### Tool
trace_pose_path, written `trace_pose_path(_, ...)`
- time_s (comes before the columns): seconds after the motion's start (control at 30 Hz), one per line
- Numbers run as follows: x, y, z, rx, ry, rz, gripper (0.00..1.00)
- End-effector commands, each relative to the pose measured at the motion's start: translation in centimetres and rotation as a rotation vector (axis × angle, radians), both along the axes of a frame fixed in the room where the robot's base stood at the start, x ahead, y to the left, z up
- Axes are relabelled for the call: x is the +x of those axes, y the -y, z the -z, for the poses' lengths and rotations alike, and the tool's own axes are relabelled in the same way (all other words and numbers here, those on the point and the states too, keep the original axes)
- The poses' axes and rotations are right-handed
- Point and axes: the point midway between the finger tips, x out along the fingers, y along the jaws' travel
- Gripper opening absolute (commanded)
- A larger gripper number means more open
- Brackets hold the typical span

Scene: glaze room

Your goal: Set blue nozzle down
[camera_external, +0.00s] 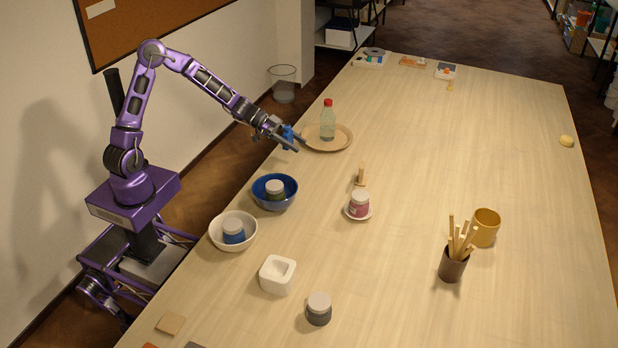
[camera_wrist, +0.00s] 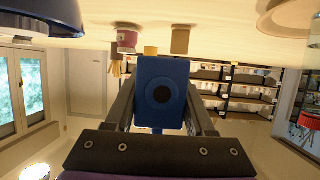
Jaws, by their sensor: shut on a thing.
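My gripper (camera_external: 295,142) is shut on the blue nozzle (camera_external: 288,133), near the table's left edge. In the wrist view, where the scene appears upside down, the blue nozzle (camera_wrist: 160,80) is a blue block with a dark round hole, between the two fingers of my gripper (camera_wrist: 160,100). The fingers hide part of it in the outside view. It seems held above the tabletop; I cannot tell the exact gap.
A red-capped bottle (camera_external: 327,122) stands on a round tray (camera_external: 342,146) just right of my gripper. A blue bowl (camera_external: 267,204) and a white bowl (camera_external: 219,243) hold jars nearer the camera. A pink jar (camera_external: 358,206) stands on a saucer. The table's right half is mostly bare.

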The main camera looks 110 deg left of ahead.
Motion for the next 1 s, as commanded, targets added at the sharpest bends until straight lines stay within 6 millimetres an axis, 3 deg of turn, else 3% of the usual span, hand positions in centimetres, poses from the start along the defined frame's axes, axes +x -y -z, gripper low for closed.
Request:
trace_pose_path(0.2, 5.7, 8.5, -1.4, 0.0, 0.0, 0.022, 0.0)
trace_pose_path(0.4, 8.3, 14.3, -1.6, 0.001, 0.0, 0.01, 0.0)
trace_pose_path(0.7, 9.9, 22.3, -0.9, 0.001, -0.002, -0.016, 0.0)
trace_pose_path(1.0, 9.3, 29.1, 0.7, 0.001, -0.001, -0.046, 0.0)
